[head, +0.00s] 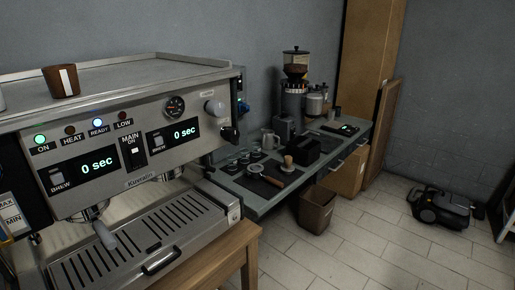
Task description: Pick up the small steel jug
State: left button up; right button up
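A small grey metal jug (268,139) stands on the dark counter (257,203) to the right of the coffee machine. It is small in the head view and looks upright, close to the wall and left of the grinder. Its details are too small to tell. Neither of my grippers is in view.
The espresso machine (130,180) fills the left, with a brown cup (61,82) on top. A grinder (294,95), a black knock box (302,152) and a tamper (287,164) are on the counter. A brown bin (316,210) and a black machine (441,208) are on the floor.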

aim_at(268, 136)
jog(key=i+l, duration=0.15)
jog(key=l, duration=0.2)
jog(key=i+l+u, duration=0.1)
jog(key=l, duration=0.25)
jog(key=i+l+u, duration=0.1)
jog(key=u, duration=0.6)
jog(key=i+l, duration=0.05)
